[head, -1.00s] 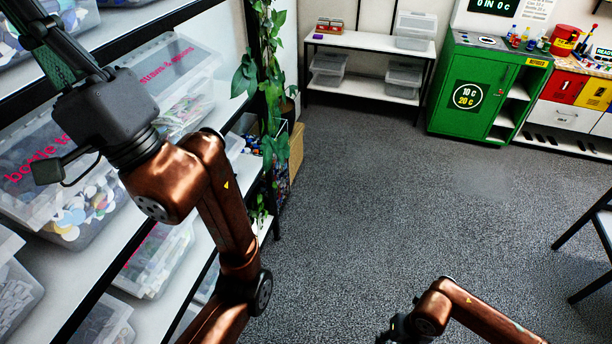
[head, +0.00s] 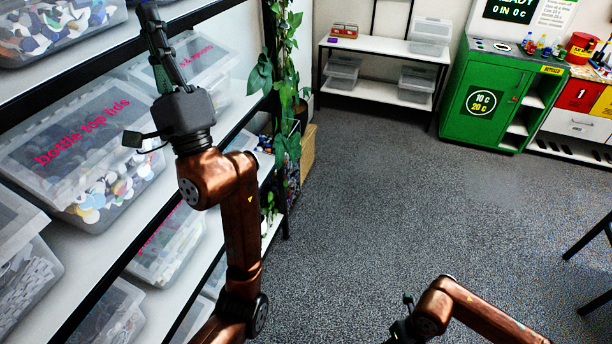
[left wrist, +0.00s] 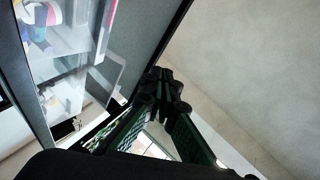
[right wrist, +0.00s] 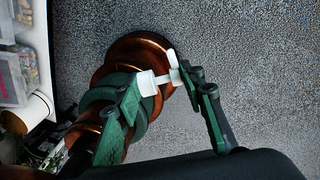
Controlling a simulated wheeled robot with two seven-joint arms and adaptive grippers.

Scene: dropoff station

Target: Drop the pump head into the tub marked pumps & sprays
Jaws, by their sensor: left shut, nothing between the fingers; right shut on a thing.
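My right gripper (right wrist: 165,84) is shut on a small white pump head (right wrist: 147,83), seen in the right wrist view above the grey floor. In the head view only a dark part of that wrist shows at the bottom, and the pump head is hidden. My left gripper (head: 157,30) is raised before the shelves at the upper left, shut and empty. Its closed fingertips (left wrist: 166,82) also show in the left wrist view. No tub label reading pumps & sprays is legible. A tub with a partly hidden pink label (head: 160,255) stands on a lower shelf.
The shelf rack on the left holds a tub marked bottle top lids (head: 85,135) and one whose label ends in spoons (head: 215,62). A hanging plant (head: 285,85) stands at the rack's end. The grey floor (head: 390,200) is clear up to a green cabinet (head: 490,95).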

